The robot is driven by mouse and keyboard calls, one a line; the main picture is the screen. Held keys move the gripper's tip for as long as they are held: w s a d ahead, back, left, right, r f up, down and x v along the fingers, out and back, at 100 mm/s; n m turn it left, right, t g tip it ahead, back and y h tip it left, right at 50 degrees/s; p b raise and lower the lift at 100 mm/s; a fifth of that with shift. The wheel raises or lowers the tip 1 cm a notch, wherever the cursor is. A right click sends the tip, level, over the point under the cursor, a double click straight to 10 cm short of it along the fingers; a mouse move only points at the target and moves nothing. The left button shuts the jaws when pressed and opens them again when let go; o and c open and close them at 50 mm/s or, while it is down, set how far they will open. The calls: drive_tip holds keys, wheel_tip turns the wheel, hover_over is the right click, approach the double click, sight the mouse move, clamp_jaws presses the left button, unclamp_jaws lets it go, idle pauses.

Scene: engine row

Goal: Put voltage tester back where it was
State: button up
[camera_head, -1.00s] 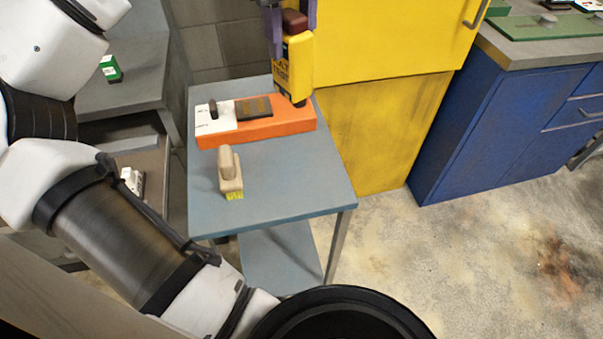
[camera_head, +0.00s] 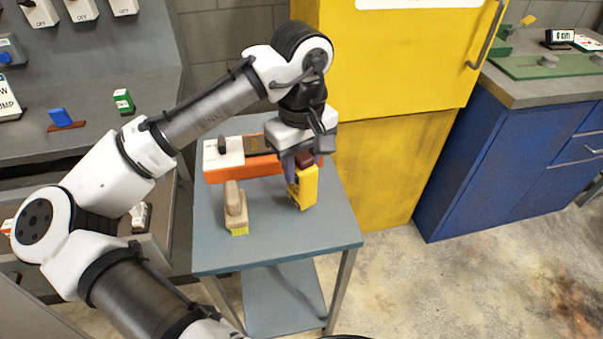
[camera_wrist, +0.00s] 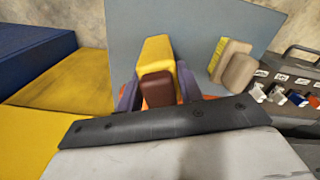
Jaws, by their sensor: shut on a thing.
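The voltage tester, a yellow block (camera_head: 303,190) with a dark red top, is held over the right part of the small grey-blue table (camera_head: 290,236). My gripper (camera_head: 303,162) is shut on its dark red top from above. The tester is slightly tilted in the head view, in front of the right end of an orange base (camera_head: 240,173). I cannot tell whether its lower end touches the table. In the wrist view the yellow body (camera_wrist: 157,52) shows between my purple fingers. My gripper and arm hide the base's right end.
A white label and dark switch-like piece (camera_head: 223,151) sit on the base. A yellow cabinet (camera_head: 385,150) stands close behind on the right. The table's front right is clear.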

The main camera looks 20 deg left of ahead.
drive_tip(key=shift+f, duration=1.55)
drive_tip(key=shift+f, duration=0.15)
drive_tip(key=o, duration=1.2)
wheel_tip(320, 180, up, 12)
drive_tip(key=shift+r+b, duration=0.2)
drive_tip(key=shift+b, duration=0.2)
drive_tip(key=shift+f, duration=0.1)
